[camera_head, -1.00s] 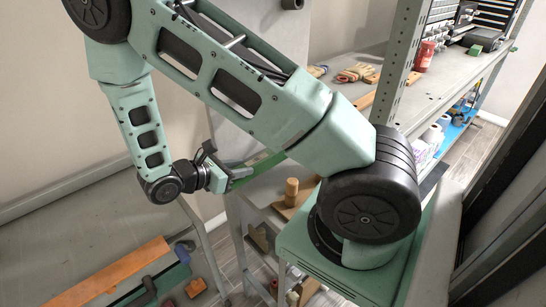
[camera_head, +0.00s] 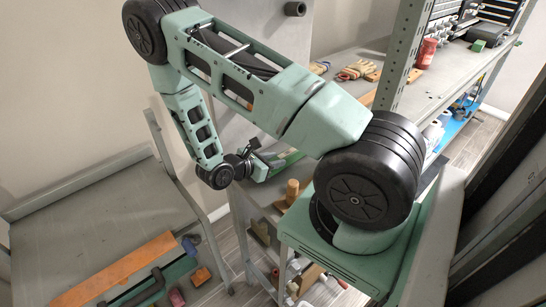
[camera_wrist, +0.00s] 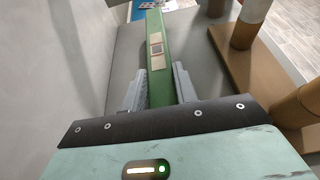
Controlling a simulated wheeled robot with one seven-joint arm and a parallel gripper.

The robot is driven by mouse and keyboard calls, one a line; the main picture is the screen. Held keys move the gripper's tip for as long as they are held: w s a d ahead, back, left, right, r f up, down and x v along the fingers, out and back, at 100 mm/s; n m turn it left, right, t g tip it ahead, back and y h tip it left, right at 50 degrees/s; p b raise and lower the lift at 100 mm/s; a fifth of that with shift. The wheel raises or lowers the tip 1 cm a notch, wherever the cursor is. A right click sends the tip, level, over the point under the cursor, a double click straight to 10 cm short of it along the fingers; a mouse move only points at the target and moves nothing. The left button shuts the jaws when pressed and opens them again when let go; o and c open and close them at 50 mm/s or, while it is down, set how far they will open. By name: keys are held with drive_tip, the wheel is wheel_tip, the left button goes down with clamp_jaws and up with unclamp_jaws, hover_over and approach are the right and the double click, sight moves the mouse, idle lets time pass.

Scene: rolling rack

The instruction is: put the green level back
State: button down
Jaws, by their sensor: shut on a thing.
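The green level (camera_wrist: 157,57) is a long green bar with a pale window, seen in the wrist view running away from my gripper. My gripper (camera_wrist: 160,84) is shut on the level near its close end, with a grey finger on each side. In the head view my gripper (camera_head: 262,168) is at the middle, beside the rack. The level (camera_head: 287,158) shows there only as a short green strip, mostly hidden behind my arm. In the wrist view a grey surface lies below the level.
A wooden piece with an upright peg (camera_head: 292,192) stands close by my gripper, on the right in the wrist view (camera_wrist: 243,25). A grey shelf (camera_head: 430,95) stands behind.

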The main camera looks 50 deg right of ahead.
drive_tip(key=shift+f, duration=0.2)
drive_tip(key=shift+f+b, duration=0.15)
drive_tip(key=shift+b, duration=0.15)
drive_tip(key=c, duration=1.1)
unclamp_jaws()
